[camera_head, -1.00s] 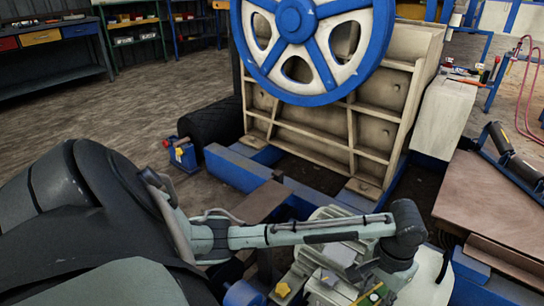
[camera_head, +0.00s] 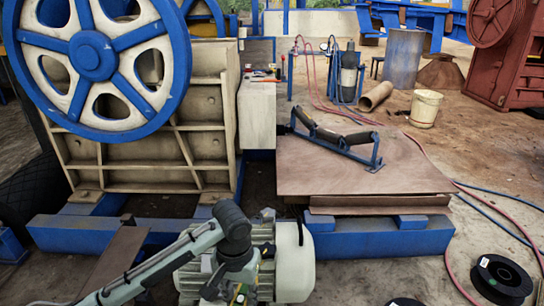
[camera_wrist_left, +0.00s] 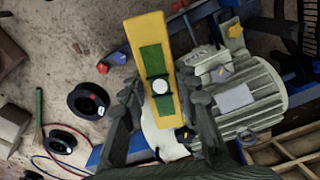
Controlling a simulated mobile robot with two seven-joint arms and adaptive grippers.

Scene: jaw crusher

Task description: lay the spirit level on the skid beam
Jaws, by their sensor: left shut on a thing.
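The spirit level is a yellow bar with a green face and a round white spot (camera_wrist_left: 150,50). It is held between the fingers of my left gripper (camera_wrist_left: 163,98) in the left wrist view and points away from the wrist. In the head view my left gripper (camera_head: 228,290) is low in the picture, in front of the grey-green motor (camera_head: 293,265); its fingers are mostly hidden. The blue skid beam (camera_head: 385,241) runs along the front of the crusher frame, with a further stretch (camera_head: 65,235) left of the motor. The right gripper is not in view.
The crusher's blue-and-cream flywheel (camera_head: 95,55) stands at the left. A brown plate (camera_head: 350,170) bearing a roller bracket (camera_head: 340,140) lies behind the right beam. Black spools (camera_head: 500,278) and hoses (camera_head: 480,225) lie on the floor at the right.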

